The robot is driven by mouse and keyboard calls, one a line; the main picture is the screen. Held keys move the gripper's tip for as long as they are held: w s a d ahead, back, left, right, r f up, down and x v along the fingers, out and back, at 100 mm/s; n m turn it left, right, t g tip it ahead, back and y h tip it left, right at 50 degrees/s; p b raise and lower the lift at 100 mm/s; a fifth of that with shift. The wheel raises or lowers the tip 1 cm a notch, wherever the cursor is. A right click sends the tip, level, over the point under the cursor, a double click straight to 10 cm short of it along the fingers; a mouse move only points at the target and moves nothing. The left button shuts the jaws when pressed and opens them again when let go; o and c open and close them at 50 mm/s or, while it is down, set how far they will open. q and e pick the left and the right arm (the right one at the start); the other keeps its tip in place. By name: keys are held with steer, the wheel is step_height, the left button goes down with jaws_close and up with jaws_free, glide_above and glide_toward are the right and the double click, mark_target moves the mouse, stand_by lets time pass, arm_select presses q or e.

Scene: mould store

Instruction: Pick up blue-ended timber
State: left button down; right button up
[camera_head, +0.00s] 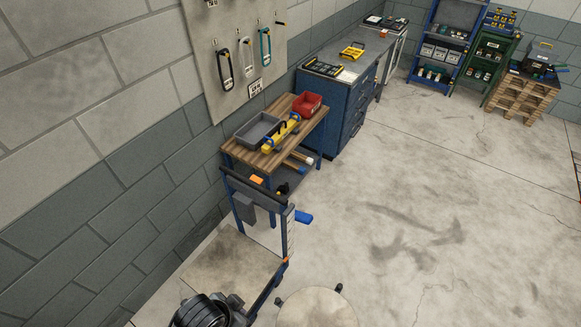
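Timber pieces lie on the shelf under the wooden-topped workbench (262,164). One piece (301,158) has a pale end that sticks out at the bench's right side. A second piece (292,167) beside it seems to have a bluish end, but it is too small to be sure. A bright blue block-like end (304,217) pokes out lower down, just right of a blue post; whatever it belongs to is hidden behind the post. Neither of my grippers is in view, and nothing is seen touching the timber.
A grey tray (243,139), yellow tool (281,136) and red bin (308,101) crowd the bench top. A round-topped stool (315,308) and black coiled thing (202,312) stand in front. A blue cabinet (338,126) stands behind. Floor at right is open.

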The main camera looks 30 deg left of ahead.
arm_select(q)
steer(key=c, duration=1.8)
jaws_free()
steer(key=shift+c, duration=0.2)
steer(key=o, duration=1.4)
